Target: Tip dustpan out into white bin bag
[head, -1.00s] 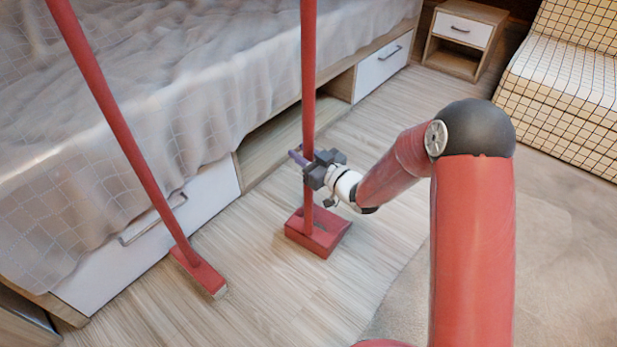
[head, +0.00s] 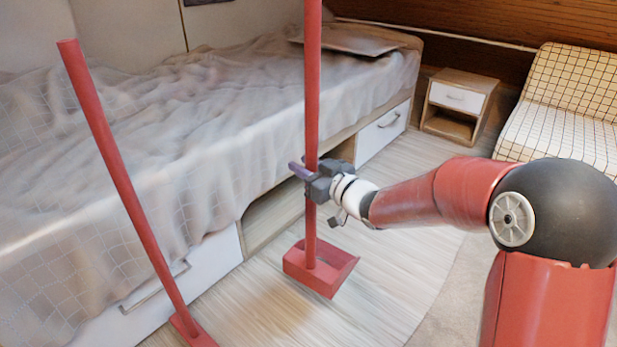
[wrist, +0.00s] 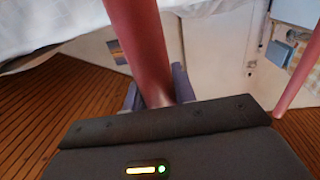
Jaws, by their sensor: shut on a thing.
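The dustpan is a red box-shaped pan (head: 322,270) on a long upright red handle (head: 312,85). My gripper (head: 312,180) is shut around the handle, partway up, with purple fingertips showing past it. The pan hangs low over the wood floor or rests on it; I cannot tell which. What lies inside the pan is too small to make out. In the wrist view the handle (wrist: 140,50) rises between my gripper's fingers (wrist: 155,97). No white bin bag shows in either view.
A red broom (head: 125,185) leans against the bed (head: 215,110) at left. The bed has white drawers (head: 385,130) and an open gap between them. A nightstand (head: 458,97) and a checked chair (head: 565,110) stand at the back right. The floor right of the pan is clear.

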